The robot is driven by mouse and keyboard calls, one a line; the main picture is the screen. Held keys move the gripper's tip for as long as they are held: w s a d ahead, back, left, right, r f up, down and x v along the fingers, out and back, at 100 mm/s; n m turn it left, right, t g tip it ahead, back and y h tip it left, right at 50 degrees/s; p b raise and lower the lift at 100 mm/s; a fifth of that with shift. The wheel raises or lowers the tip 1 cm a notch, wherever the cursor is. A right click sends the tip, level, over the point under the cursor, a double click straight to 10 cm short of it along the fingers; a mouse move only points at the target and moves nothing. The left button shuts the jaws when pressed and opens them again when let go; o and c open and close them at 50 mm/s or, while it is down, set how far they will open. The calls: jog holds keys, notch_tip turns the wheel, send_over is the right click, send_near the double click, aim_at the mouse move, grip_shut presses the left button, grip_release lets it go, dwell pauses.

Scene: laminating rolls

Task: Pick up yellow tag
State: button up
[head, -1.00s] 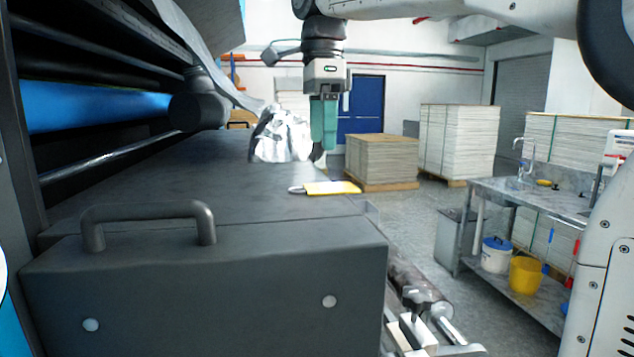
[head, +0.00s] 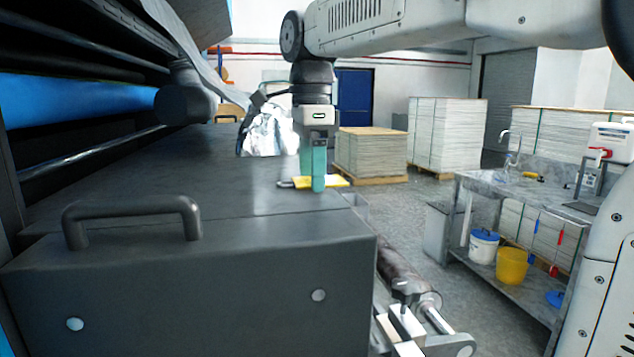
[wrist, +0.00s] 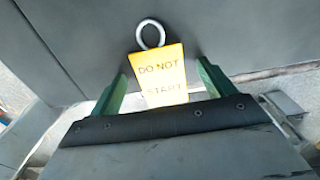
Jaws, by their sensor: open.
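The yellow tag (head: 334,181) lies flat on the dark machine top near its right edge. In the wrist view the tag (wrist: 161,74) reads "DO NOT START" and has a metal ring (wrist: 150,34) at its far end. My gripper (head: 318,188) points down at the tag and hides its middle in the head view. In the wrist view my gripper (wrist: 160,88) is open, with one green finger on each side of the tag. Gaps show between the tag and both fingers. The tag's near end is hidden by the gripper body.
Crumpled silver film (head: 268,133) lies on the machine top (head: 200,185) behind the gripper. A raised handle (head: 132,206) stands at the front left. Rollers (head: 80,100) line the left side. The top drops off at its right edge, above a shaft (head: 405,270).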

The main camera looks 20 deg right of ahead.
jog(key=c, duration=1.1)
jog(key=shift+o, duration=0.2)
jog(key=shift+r, duration=0.8)
jog(key=shift+s+r, duration=0.2)
jog(key=shift+r, duration=0.9)
jog(key=s+a, duration=0.1)
jog(key=s, duration=0.4)
jog(key=s+a, duration=0.1)
jog(key=s, duration=0.4)
jog(key=s+a+r, duration=0.1)
jog(key=s, duration=0.4)
jog(key=shift+s+r, duration=0.1)
jog(key=shift+s, duration=0.1)
